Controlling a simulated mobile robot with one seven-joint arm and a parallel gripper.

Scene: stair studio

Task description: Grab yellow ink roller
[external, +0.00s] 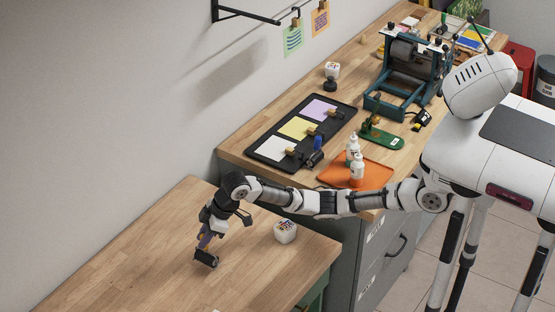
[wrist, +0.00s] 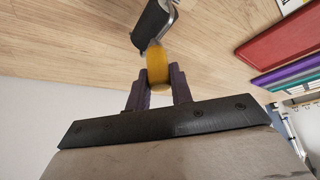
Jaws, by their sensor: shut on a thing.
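The yellow ink roller has a yellow handle (wrist: 158,68), a metal frame and a black roller head (wrist: 149,26). My gripper (wrist: 159,77) is shut on the yellow handle, with a dark purple finger on each side of it. In the external view, my gripper (external: 204,242) points down at the near wooden table, and the black roller head (external: 206,258) shows just below its fingertips. The handle is mostly hidden there. I cannot tell whether the roller touches the tabletop.
A white cube with coloured marks (external: 285,232) stands right of my gripper on the near table (external: 130,275). The far bench holds a black tray (external: 264,150) of coloured sheets, an orange mat (external: 372,170) with white bottles, and a teal press (external: 385,105). The near table's left is clear.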

